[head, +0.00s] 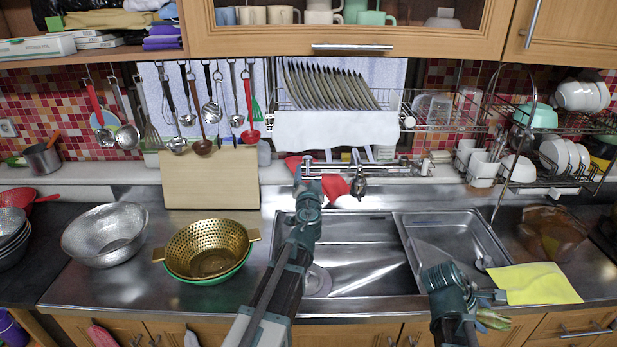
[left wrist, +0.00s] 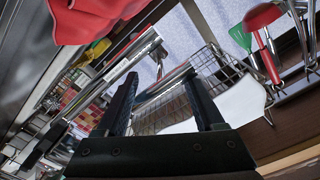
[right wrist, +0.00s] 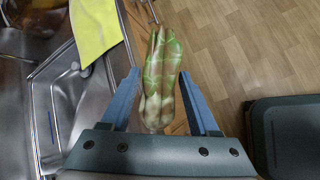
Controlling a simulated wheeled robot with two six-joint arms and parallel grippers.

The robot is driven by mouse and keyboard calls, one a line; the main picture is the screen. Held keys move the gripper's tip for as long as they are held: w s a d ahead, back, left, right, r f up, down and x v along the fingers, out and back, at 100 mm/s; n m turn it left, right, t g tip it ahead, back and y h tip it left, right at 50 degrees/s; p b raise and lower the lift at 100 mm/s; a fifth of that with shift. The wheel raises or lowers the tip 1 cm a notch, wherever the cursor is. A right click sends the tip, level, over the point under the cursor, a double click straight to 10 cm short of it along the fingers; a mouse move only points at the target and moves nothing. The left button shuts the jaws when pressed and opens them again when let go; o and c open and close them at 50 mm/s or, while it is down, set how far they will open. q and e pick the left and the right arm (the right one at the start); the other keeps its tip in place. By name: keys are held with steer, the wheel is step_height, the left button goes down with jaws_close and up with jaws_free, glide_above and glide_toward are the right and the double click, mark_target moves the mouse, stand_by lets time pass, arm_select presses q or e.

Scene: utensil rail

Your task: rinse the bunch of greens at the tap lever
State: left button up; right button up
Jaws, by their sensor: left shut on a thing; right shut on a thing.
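The bunch of greens (head: 493,319) is pale green and white, held below and right of the right sink basin, in front of the counter edge. My right gripper (head: 483,297) is shut on it; in the right wrist view the greens (right wrist: 160,75) lie between the fingers, over the floor side. The metal tap (head: 358,180) stands behind the left sink basin (head: 350,245). My left gripper (head: 305,170) is at the left end of the tap's bar and is shut on the tap lever (left wrist: 163,82), seen between its fingers in the left wrist view. No water stream is visible.
A yellow cloth (head: 538,284) lies right of the right sink basin (head: 455,243). A gold colander (head: 207,250) and a metal bowl (head: 104,236) stand on the left counter. A cutting board (head: 210,180) leans at the back.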

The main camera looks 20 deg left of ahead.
arm_select(q)
jaws_close()
steer(key=shift+r+p, duration=0.55)
steer(key=shift+p, duration=0.05)
steer(key=o, duration=1.3)
jaws_free()
steer(key=v, duration=1.2)
